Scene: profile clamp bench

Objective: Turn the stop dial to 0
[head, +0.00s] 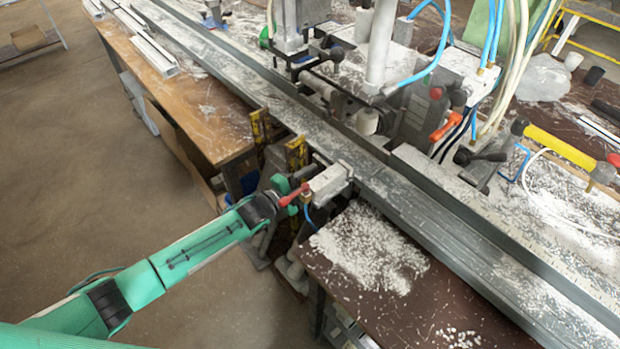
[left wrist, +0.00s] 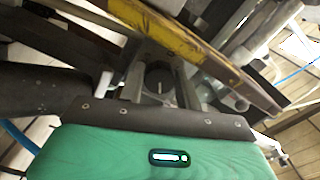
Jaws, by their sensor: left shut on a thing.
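My left arm reaches in from the left in the head view, and its gripper (head: 281,192) is at the near edge of the bench, beside a pale metal block with a red lever (head: 293,196). In the left wrist view the two fingers of my left gripper (left wrist: 160,85) stand on either side of a dark round knob, which looks like the stop dial (left wrist: 159,75). The gripper is shut on it. A short white mark on its face points roughly up and down the picture. I cannot read a scale or the 0. In the head view the dial is hidden. My right gripper is not in view.
A pale metal block (head: 330,181) stands right at the gripper. A long grey profile rail (head: 400,195) runs across the bench behind it. Yellow brackets (head: 296,152) stand close to the gripper. White chips cover the brown bench top (head: 400,300). The floor at left is clear.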

